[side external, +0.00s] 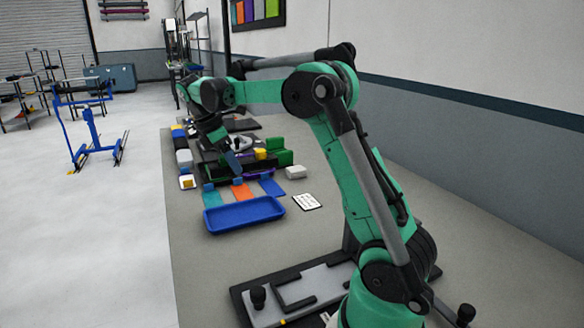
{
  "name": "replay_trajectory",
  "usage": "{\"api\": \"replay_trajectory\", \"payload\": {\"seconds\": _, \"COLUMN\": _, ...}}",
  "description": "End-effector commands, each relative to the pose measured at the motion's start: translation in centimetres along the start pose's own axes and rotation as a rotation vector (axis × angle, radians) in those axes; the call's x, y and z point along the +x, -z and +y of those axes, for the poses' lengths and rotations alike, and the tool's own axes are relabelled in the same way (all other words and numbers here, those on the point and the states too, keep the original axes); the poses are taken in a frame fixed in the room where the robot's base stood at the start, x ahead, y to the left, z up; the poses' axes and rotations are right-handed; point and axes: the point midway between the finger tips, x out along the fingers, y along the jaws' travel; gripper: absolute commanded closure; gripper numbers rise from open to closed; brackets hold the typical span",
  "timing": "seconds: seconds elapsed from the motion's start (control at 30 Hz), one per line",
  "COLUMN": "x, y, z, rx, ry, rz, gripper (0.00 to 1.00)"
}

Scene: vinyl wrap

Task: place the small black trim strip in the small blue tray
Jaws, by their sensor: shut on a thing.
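The blue tray (244,214) lies on the workbench near its left edge, and its inside looks empty. My gripper (236,168) points down among the items behind the tray, farther from the camera and a little above the tray in the picture. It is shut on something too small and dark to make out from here. The small black trim strip cannot be told apart from the dark items around the gripper. My gripper is not over the tray.
Teal, orange (243,192) and blue (271,186) flat pieces lie just behind the tray. Green blocks (283,157), a white block (295,172) and several other items crowd beyond. A white card (306,202) lies right of the tray. The bench (205,275) in front is clear.

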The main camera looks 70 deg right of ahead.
Motion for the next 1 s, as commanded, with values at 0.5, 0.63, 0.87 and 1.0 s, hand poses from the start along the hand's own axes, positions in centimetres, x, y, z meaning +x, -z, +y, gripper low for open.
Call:
{"api": "replay_trajectory", "payload": {"seconds": 0.5, "x": 7.9, "y": 2.8, "z": 5.2, "rx": 0.0, "ry": -0.001, "rz": -0.002, "gripper": 1.0}}
{"api": "replay_trajectory", "payload": {"seconds": 0.63, "x": 10.0, "y": 3.6, "z": 5.2, "rx": -0.001, "ry": -0.001, "rz": -0.002, "gripper": 1.0}}
{"api": "replay_trajectory", "payload": {"seconds": 0.87, "x": 12.7, "y": 4.8, "z": 5.2, "rx": 0.0, "ry": -0.001, "rz": -0.002, "gripper": 1.0}}
{"api": "replay_trajectory", "payload": {"seconds": 1.0, "x": 14.1, "y": 5.4, "z": 5.1, "rx": 0.0, "ry": -0.001, "rz": -0.002, "gripper": 1.0}}
